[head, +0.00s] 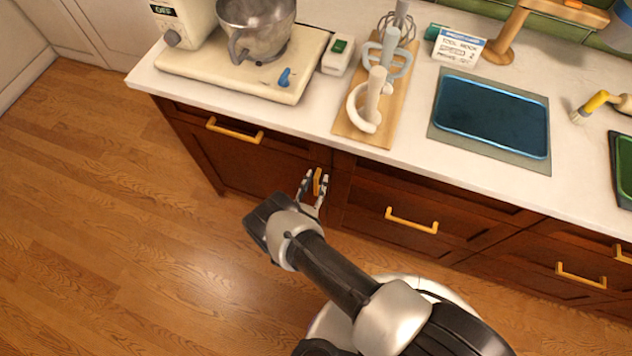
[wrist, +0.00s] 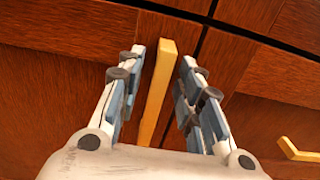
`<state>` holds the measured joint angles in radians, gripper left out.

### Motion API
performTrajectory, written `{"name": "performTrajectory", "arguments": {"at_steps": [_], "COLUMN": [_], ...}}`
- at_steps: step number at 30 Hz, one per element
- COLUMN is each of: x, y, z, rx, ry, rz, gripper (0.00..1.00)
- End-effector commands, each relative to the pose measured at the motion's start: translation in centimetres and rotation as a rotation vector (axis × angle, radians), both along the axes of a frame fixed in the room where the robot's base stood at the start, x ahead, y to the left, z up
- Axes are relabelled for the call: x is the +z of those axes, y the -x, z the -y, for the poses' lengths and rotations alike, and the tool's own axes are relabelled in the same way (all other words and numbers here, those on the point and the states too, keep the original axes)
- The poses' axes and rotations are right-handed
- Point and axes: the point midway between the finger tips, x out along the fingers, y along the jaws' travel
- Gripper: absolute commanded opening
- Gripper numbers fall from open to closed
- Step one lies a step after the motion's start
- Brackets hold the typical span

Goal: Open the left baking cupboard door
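The left baking cupboard door (head: 250,172) is a dark red-brown wooden panel below a drawer, under the mixer end of the counter. It looks shut. Its upright yellow handle (head: 317,182) is at the door's right edge; in the wrist view the handle (wrist: 157,95) runs up the middle. My gripper (head: 315,179) is at the handle, with one finger on each side. In the wrist view my gripper (wrist: 164,58) is open, with a gap between the handle and each finger. The lower end of the handle is hidden behind the gripper's body.
A drawer with a yellow handle (head: 234,130) is above the door. More drawers with yellow handles (head: 411,220) are to the right. The white counter (head: 330,135) overhangs them, holding a mixer bowl (head: 257,28) and a blue tray (head: 492,115). The wooden floor (head: 110,220) at left is clear.

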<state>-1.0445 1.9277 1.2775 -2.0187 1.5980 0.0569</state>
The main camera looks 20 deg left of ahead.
Motion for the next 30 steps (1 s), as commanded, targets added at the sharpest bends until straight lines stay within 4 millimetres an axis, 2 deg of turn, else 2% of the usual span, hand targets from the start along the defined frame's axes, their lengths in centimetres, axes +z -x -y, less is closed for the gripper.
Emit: {"name": "performTrajectory", "arguments": {"at_steps": [10,25,30], "x": [0.03,0.02,0.02], "y": [-0.44,-0.41,-0.41], "z": [0.04,0.05,0.06], "rx": [-0.001,-0.001,-0.001], "ry": [0.0,0.0,0.0], "rz": [0.0,0.0,0.0], "gripper": [0.33,0.0,0.0]}}
